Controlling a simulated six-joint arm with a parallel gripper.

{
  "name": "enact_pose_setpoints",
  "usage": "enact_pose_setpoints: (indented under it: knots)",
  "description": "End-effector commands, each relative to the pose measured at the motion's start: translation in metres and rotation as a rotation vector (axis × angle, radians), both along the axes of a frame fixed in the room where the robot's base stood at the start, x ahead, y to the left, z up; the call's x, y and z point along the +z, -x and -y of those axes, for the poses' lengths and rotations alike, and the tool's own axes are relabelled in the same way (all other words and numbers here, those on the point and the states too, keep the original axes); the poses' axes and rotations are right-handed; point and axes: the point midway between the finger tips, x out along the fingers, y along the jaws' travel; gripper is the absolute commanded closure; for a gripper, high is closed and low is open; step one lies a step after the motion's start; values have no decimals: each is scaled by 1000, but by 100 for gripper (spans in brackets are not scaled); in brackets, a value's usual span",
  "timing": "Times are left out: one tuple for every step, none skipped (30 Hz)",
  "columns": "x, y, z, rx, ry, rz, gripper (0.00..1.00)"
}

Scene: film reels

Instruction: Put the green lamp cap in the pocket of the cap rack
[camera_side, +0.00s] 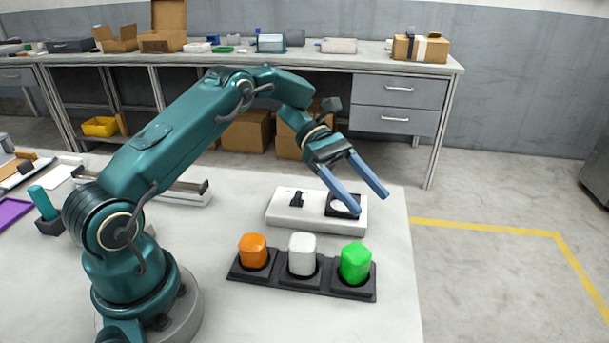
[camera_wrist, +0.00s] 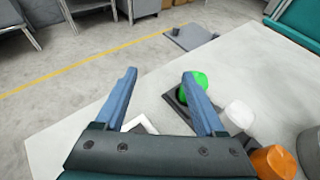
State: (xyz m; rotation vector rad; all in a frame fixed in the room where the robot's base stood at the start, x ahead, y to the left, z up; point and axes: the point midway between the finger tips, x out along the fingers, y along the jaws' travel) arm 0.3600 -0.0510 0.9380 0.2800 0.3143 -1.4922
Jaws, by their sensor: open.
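The green lamp cap (camera_side: 355,263) stands upright in the right-hand pocket of the dark cap rack (camera_side: 315,288) in the side view. An orange cap (camera_side: 253,250) sits in the left pocket and a white cap (camera_side: 302,254) in the middle one. My gripper (camera_side: 372,203) is open and empty in the air, behind and above the green cap and apart from it. In the wrist view my gripper (camera_wrist: 160,73) has its fingers spread with nothing between them. There the green cap (camera_wrist: 199,83) shows beside the right finger, which partly hides the rack.
A white block (camera_side: 285,216) with a black lever and a dark square recess lies on the table behind the rack, partly under my fingers. The table's right edge (camera_side: 412,255) is close by. Table around the rack's front is clear.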

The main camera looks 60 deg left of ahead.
Motion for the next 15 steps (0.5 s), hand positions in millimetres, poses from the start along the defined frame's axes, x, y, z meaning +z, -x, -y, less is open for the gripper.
enact_pose_setpoints:
  knots:
    - [24, -21, 10, 126, 20, -4, 28]
    - [39, -35, 15, 216, 43, -16, 28]
    - [58, -52, 19, 338, 81, -42, 28]
    - [74, -63, 22, 427, 118, -63, 28]
    - [89, -74, 22, 516, 158, -90, 28]
    - [109, -85, 22, 633, 220, -130, 28]
    - [124, -93, 20, 717, 272, -163, 28]
    - [137, -99, 18, 802, 327, -200, 28]
    - [155, -105, 13, 909, 409, -254, 28]
    - [167, -107, 8, 988, 474, -299, 28]
    - [179, -109, 3, 1064, 542, -346, 28]
    - [192, -108, -5, 1161, 639, -415, 28]
    - [200, -106, -12, 1231, 714, -470, 28]
    - [207, -103, -19, 1298, 793, -528, 28]
    - [214, -96, -28, 1382, 900, -610, 28]
